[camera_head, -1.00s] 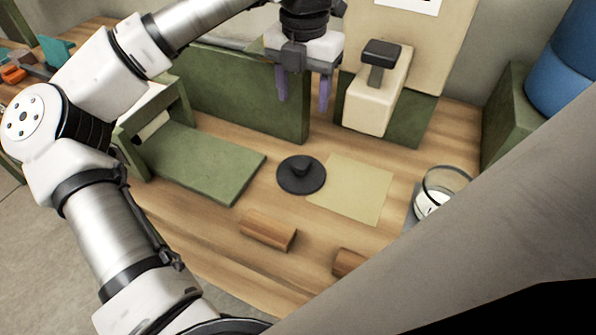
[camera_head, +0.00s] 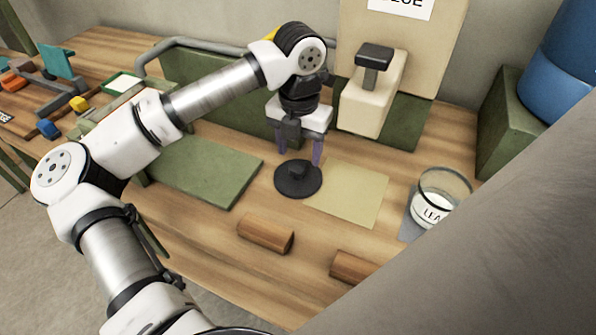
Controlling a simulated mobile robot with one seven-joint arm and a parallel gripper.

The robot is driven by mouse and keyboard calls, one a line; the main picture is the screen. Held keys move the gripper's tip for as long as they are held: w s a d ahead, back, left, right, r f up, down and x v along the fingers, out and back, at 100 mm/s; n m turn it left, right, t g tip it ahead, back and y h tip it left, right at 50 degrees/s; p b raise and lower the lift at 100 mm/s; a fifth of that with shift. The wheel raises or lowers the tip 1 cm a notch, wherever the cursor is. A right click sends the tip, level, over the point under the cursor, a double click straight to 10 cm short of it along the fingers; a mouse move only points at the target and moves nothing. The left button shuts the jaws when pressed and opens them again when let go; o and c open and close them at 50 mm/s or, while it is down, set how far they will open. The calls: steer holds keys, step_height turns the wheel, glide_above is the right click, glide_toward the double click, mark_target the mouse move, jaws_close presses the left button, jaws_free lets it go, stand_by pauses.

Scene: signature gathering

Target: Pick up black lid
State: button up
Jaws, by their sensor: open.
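The black lid (camera_head: 297,187) is a flat dark disc with a raised knob in its middle. It lies on the wooden table (camera_head: 215,232), against the left edge of a tan sheet (camera_head: 352,195). My gripper (camera_head: 299,158) points down over the lid with its purple fingers apart. The fingertips are near the lid's far part, close around the knob's level. The left finger is partly hidden by the gripper body, and I cannot tell whether the fingers touch the lid.
A green board (camera_head: 208,172) lies left of the lid. Wooden blocks (camera_head: 266,233) lie in front. A glass jar (camera_head: 441,195) stands at right, and a cream stand with a black top (camera_head: 370,100) stands behind. A blue barrel (camera_head: 553,85) is at the far right.

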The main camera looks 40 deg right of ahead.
mark_target(298, 166)
steer(key=shift+a+f+p, duration=0.1)
steer(key=shift+f+p, duration=0.45)
steer(key=shift+f, duration=1.45)
steer(key=shift+c, duration=0.5)
steer(key=c, duration=0.9)
